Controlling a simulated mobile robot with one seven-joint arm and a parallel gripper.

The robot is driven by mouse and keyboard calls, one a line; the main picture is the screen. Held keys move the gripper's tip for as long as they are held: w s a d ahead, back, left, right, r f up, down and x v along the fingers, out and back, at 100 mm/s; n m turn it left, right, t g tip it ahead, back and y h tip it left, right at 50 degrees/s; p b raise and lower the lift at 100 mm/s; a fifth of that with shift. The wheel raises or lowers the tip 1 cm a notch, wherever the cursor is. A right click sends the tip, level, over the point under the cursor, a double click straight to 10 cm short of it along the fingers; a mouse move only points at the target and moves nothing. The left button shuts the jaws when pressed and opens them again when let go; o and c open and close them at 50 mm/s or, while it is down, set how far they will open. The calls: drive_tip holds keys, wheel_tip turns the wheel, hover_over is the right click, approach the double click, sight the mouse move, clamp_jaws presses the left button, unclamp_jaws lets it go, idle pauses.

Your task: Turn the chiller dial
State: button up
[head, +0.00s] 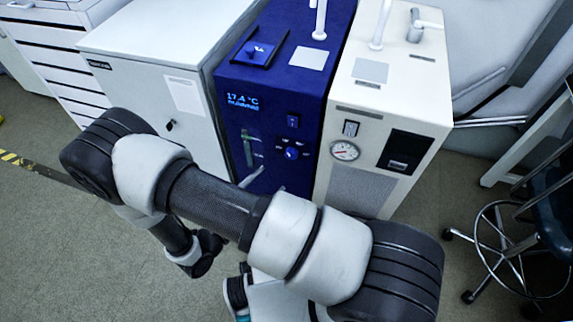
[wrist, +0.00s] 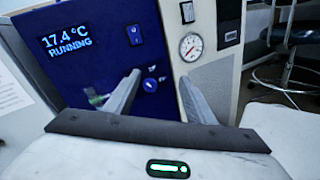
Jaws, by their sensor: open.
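The blue chiller (head: 268,100) stands between two lighter units in the head view. Its lit display (head: 242,100) reads 17.4 °C and, in the wrist view, RUNNING (wrist: 70,52). The chiller dial (head: 291,153) is a small round blue knob low on the front panel, below a switch (head: 292,121). In the wrist view the dial (wrist: 150,85) shows between the fingers of my gripper (wrist: 161,77), closer to the left finger. My gripper is open and empty, pointing at the panel. I cannot tell how far the fingertips are from the dial. In the head view my arm hides most of the gripper.
A cream unit (head: 385,100) with a pressure gauge (head: 344,150) adjoins the chiller on the right. A grey-white cabinet (head: 150,80) stands on the left. A stool (head: 510,245) is at the far right. The floor in front is open.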

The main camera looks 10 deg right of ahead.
wheel_tip(320, 180, down, 8)
drive_tip(key=s+a+n+t+y+b, duration=0.1)
drive_tip(key=s+a+n+t+y, duration=0.1)
drive_tip(key=n+t+y, duration=0.15)
drive_tip(key=b, duration=0.3)
approach(290, 156)
drive_tip(key=shift+n+h, duration=0.25)
drive_tip(key=shift+h, duration=0.1)
drive_tip(key=x, duration=0.8)
drive_tip(key=shift+w+a+f, duration=0.1)
drive_tip(key=shift+w+f, duration=0.05)
drive_tip(key=shift+f, duration=0.15)
drive_tip(key=c, duration=1)
